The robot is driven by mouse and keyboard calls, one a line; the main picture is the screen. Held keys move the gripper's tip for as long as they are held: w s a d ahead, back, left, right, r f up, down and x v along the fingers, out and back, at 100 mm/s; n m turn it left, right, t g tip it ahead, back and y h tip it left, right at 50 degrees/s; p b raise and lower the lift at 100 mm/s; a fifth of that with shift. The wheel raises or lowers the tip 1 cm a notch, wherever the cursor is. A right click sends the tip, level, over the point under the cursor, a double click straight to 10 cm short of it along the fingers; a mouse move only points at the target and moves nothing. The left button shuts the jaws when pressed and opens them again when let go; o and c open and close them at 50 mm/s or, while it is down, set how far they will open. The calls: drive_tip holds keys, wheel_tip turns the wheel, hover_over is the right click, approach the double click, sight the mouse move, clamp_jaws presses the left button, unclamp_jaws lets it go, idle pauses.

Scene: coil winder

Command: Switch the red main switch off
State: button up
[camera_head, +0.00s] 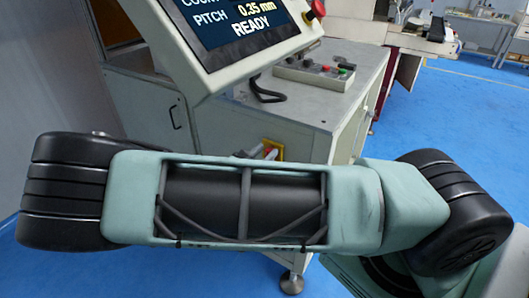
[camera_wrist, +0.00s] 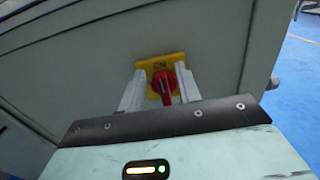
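The red main switch (camera_wrist: 163,83) is a round knob with a bar handle on a yellow plate (camera_wrist: 146,64), mounted on the grey cabinet panel. The letters "ON" show at the top of the plate. The handle lies roughly upright in the wrist view. My gripper (camera_wrist: 160,71) has its two pale fingers apart, one on each side of the knob. I cannot tell whether either finger touches it. In the head view the yellow plate (camera_head: 279,153) shows just above my arm, which hides the area below it.
The grey machine cabinet (camera_head: 335,105) carries a tilted display (camera_head: 235,35) reading "READY" and a button box (camera_head: 313,72) on its top. A red knob (camera_head: 318,8) sits at the display's corner. Blue floor (camera_head: 440,110) is clear to the right.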

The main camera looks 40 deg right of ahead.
drive_tip(key=shift+d, duration=0.15)
clamp_jaws()
drive_tip(key=shift+f, duration=0.1)
